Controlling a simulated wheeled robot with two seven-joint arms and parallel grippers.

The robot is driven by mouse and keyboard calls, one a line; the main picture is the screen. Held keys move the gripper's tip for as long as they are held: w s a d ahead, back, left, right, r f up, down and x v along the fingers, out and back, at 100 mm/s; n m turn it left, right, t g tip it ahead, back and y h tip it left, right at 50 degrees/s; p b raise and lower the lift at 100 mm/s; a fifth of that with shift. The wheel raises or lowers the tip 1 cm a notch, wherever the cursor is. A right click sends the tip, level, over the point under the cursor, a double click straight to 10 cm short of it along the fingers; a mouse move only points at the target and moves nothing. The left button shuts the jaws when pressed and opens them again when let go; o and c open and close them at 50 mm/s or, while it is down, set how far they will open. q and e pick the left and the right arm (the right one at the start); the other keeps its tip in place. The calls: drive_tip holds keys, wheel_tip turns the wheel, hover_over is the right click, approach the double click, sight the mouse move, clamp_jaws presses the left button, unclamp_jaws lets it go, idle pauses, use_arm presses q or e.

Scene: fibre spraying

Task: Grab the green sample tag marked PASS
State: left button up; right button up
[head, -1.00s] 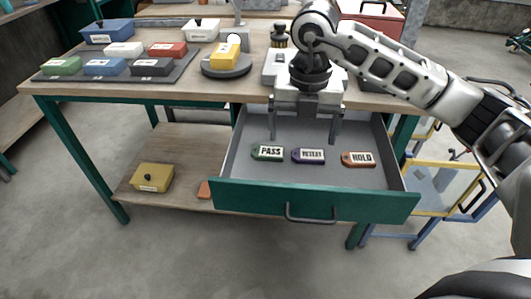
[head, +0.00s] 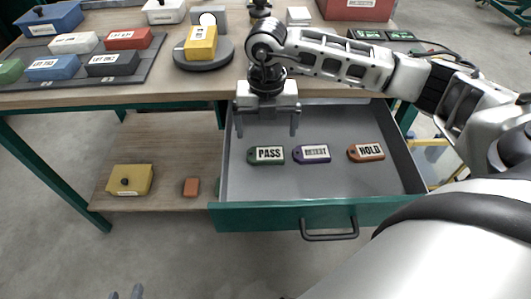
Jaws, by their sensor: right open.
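The green PASS tag (head: 266,155) lies flat on the floor of the open drawer (head: 385,204), at the left of a row of three tags. Beside it are the purple RETEST tag (head: 311,154) and the orange HOLD tag (head: 366,152). My right gripper (head: 266,131) points down with its fingers apart and empty. In the picture it is just above the PASS tag, with a finger to either side; its height over the tag is hard to judge.
The drawer's green front and handle (head: 329,230) face me. The worktop (head: 140,93) above holds a dark mat with coloured boxes, and a yellow block on a round stand (head: 203,60). A yellow box (head: 130,180) sits on the lower shelf.

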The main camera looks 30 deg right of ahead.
sight(265, 152)
wheel_tip(265, 152, down, 7)
drive_tip(key=shift+w+f, duration=0.15)
drive_tip(key=c, duration=0.7)
